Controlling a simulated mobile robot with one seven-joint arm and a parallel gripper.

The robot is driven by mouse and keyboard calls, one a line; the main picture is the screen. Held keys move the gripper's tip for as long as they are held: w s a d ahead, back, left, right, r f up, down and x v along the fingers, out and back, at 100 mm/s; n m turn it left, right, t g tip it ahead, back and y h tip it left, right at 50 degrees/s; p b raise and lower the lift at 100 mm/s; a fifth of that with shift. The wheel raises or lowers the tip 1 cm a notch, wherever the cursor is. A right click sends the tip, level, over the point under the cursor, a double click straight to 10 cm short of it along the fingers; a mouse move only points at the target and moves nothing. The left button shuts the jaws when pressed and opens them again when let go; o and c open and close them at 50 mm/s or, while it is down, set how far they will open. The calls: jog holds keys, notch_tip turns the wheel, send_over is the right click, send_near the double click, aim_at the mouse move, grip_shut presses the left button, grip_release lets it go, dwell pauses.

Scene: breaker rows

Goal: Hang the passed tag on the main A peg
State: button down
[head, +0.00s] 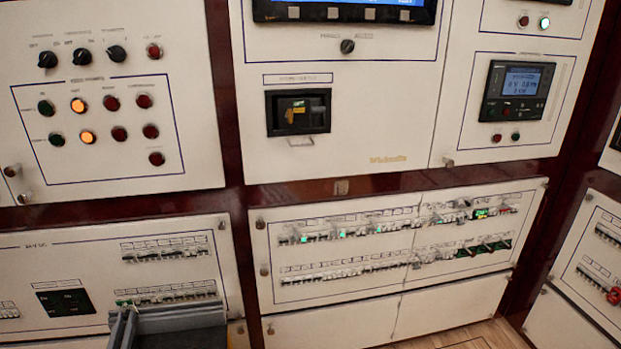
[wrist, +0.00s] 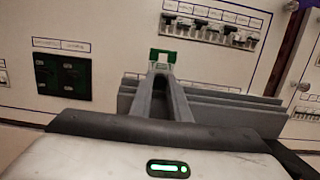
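A small green tag with a white middle (wrist: 163,57) is at the tips of my gripper (wrist: 160,73) in the wrist view. The fingers are close together and appear shut on the tag's lower edge. In the head view my gripper (head: 123,308) is low on the left, in front of the lower left breaker panel, with a bit of green at its tip. The main breaker (head: 298,112) is a dark recessed unit with a yellow part in the middle cabinet. I cannot make out which peg is main A; labels are too small to read.
Breaker rows fill the lower middle panel (head: 330,297); green tags show among them. A red item (head: 613,296) is on the far right panel. Knobs and lamps are on the upper left panel (head: 190,135). Grey ridged slabs (wrist: 225,105) lie beside my fingers.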

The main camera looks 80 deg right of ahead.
jog(key=shift+r, duration=0.1)
jog(key=s+a+r+p, duration=0.1)
jog(key=a+r+p, duration=0.3)
jog(key=r+p, duration=0.2)
jog(key=shift+s+a+r+p, duration=0.2)
jog(key=shift+a+r+p, duration=0.05)
jog(key=shift+a+p, duration=0.15)
dwell(1.0)
